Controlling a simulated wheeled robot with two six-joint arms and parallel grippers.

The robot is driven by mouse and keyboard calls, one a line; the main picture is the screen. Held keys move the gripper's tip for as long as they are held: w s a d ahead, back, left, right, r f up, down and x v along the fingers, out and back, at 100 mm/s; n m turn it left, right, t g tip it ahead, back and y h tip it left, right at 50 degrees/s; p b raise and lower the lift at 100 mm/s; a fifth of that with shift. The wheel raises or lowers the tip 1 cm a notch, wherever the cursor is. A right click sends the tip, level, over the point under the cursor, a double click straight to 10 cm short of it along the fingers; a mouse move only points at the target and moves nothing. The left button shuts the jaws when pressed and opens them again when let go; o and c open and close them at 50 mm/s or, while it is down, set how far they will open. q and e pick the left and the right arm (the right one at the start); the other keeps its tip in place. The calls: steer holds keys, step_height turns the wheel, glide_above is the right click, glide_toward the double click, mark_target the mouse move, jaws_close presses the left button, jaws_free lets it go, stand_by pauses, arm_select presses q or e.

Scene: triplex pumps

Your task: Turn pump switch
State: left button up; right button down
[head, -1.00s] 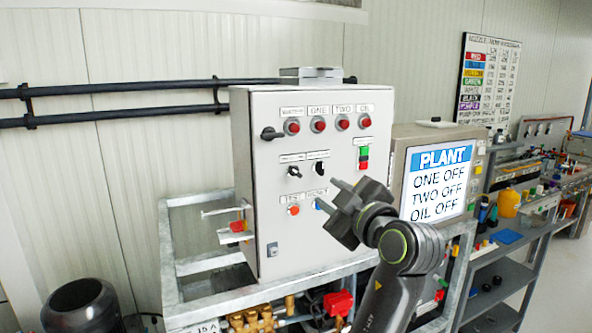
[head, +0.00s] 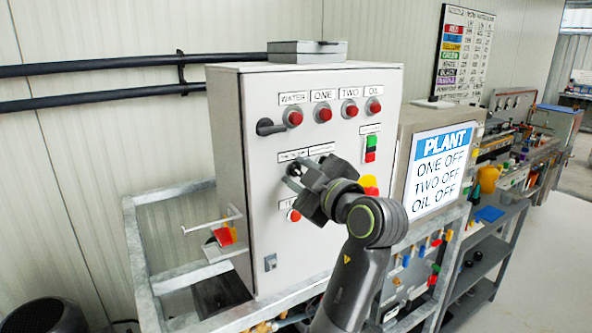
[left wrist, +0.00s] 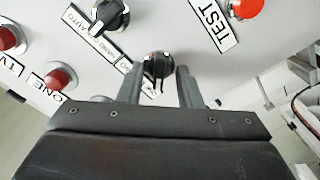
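The left of two black selector knobs on the grey control cabinet (head: 255,235) sits between my fingertips in the left wrist view (left wrist: 158,65). My left gripper (left wrist: 160,82) is open, one finger on each side of this knob; contact is unclear. In the head view the gripper (head: 292,176) is at the cabinet front and mostly hides both knobs. The other selector knob (left wrist: 112,14), with an AUTO label, is beside it in the wrist view. The knob labels are partly hidden or too blurred to read fully. My right gripper is not in view.
Red lamps (head: 324,114) line the cabinet top, with a black handle (head: 270,127) below left. A red TEST button (left wrist: 246,8) is near the knobs. The screen (head: 438,172) reads PLANT, ONE OFF, TWO OFF, OIL OFF. A metal frame (head: 145,270) surrounds the cabinet base.

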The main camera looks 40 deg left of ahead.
arm_select(q)
steer(key=shift+s+d+r, duration=0.1)
steer(key=shift+d, duration=0.25)
steer(key=shift+c, duration=1.7)
steer(key=shift+a, duration=0.1)
jaws_close()
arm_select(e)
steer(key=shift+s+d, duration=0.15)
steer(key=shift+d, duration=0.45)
